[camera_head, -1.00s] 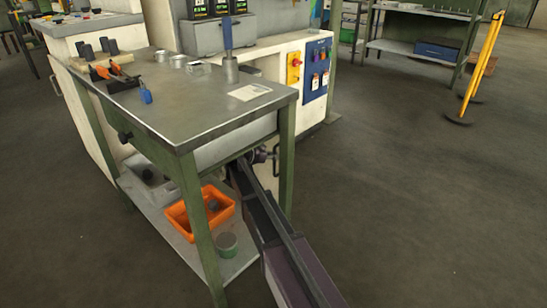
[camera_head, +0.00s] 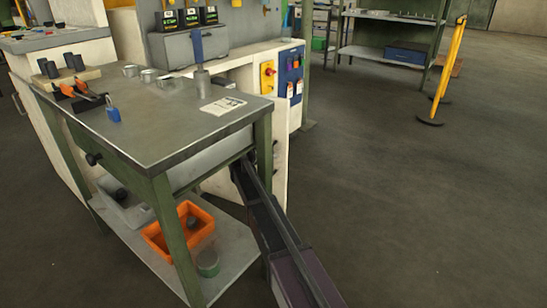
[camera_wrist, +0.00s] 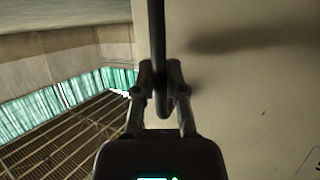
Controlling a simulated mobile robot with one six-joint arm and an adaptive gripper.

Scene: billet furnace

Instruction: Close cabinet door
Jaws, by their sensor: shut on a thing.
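The cabinet door is a pale beige panel (camera_wrist: 245,100) filling the right of the wrist view. In the head view, a pale panel (camera_head: 281,165) that looks like this door stands just right of the green table leg. A dark bar handle (camera_wrist: 158,45) runs down the middle of the wrist view. My gripper (camera_wrist: 160,95) is shut around the handle's lower part, one finger on each side. In the head view my gripper is hidden behind the table and its leg. How far the door stands open cannot be told.
A green-legged metal table (camera_head: 165,135) stands close beside my arm. Its lower shelf holds an orange bin (camera_head: 178,230) and a green-grey can (camera_head: 207,262). A blue control panel (camera_head: 290,73) is behind it. The floor at right is clear up to a yellow post (camera_head: 448,65).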

